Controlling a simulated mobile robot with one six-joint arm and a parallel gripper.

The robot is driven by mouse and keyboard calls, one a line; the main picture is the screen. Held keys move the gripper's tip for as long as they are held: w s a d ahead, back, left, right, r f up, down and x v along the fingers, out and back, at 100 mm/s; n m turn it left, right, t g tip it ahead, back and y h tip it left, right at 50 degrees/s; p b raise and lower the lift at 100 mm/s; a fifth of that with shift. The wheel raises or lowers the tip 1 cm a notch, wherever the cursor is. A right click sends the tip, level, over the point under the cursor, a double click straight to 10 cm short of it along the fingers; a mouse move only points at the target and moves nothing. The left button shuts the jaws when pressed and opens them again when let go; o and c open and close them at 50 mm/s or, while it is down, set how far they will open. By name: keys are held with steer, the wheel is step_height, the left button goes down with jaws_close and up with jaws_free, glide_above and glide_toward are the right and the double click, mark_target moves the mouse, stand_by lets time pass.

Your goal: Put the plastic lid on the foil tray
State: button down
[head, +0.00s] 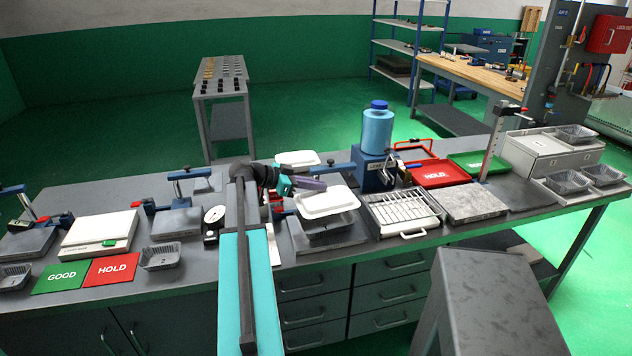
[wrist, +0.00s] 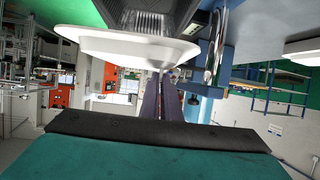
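A white plastic lid (head: 327,202) is over the foil tray (head: 331,229) in the head view and covers most of it. In the wrist view the lid (wrist: 120,47) is at the fingertips, with the ribbed foil tray (wrist: 147,20) behind it. A gap seems to show between lid and tray; whether they touch anywhere is hard to tell. My gripper (head: 322,186) reaches in from the left at the lid's far edge. Its purple fingers are close together in the wrist view (wrist: 162,80) and appear closed on the lid's rim.
Another white lid (head: 297,159) lies behind my gripper. A blue press with a bottle (head: 376,130) stands behind right of the tray. A white rack (head: 402,212) is close on the right, and a dial gauge (head: 214,215) is to the left.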

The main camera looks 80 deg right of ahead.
mark_target(316, 199)
steer(key=shift+f+b, duration=2.35)
steer(key=shift+f, duration=0.4)
steer(key=c, duration=1.9)
jaws_free()
steer(key=shift+w+a, duration=0.1)
steer(key=b+v, duration=0.2)
steer(key=v, duration=1)
steer(key=shift+w+b, duration=0.15)
steer(key=shift+b, duration=0.15)
steer(key=shift+w+a+r, duration=0.3)
steer(key=shift+w+a, duration=0.05)
steer(key=shift+w, duration=0.15)
